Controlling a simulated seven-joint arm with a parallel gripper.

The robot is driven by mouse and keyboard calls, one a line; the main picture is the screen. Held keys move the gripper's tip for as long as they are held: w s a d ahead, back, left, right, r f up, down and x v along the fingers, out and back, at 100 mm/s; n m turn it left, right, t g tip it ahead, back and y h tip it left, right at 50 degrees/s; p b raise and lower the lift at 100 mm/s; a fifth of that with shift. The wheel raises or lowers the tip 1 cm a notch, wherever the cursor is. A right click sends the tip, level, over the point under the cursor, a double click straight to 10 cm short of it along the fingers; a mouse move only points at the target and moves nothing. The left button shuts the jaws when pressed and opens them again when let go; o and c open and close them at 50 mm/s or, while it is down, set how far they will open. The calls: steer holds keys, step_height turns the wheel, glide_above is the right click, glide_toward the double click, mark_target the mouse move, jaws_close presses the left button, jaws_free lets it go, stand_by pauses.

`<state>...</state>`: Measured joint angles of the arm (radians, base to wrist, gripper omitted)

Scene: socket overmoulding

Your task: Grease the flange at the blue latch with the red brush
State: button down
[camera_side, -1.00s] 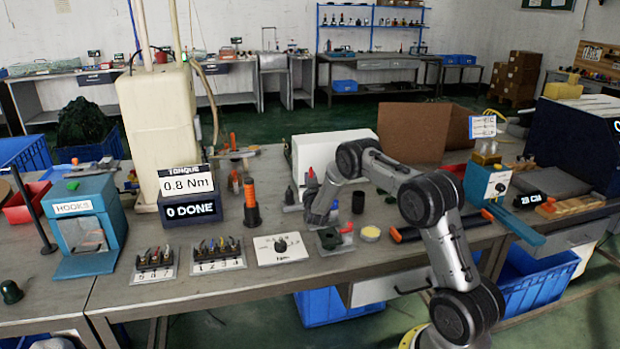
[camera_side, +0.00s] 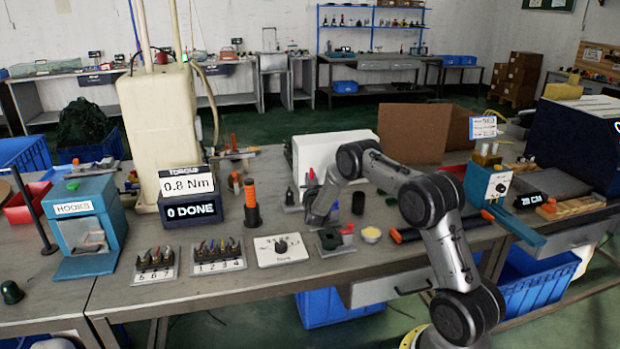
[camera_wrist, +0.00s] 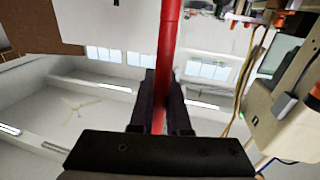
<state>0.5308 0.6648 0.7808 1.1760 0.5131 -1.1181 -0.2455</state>
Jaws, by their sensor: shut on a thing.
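In the wrist view, my gripper (camera_wrist: 161,88) is shut on a long red handle, the red brush (camera_wrist: 169,30). The handle runs up between the dark fingers and out of the top of the picture, so its bristles are not seen there. In the side view, my gripper (camera_side: 311,184) is small and dark at the end of the bent wrist, with a bit of red at its top, above the bench near the white box.
A dark green block with a red part (camera_side: 330,238) and a small pale yellow pot (camera_side: 371,234) stand close to my wrist. A dial card (camera_side: 281,249), a black-and-orange tool (camera_side: 251,203) and a white box (camera_side: 305,155) are nearby.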

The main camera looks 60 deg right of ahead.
mark_target(311, 173)
stand_by(0.3)
steer(key=shift+r, duration=1.5)
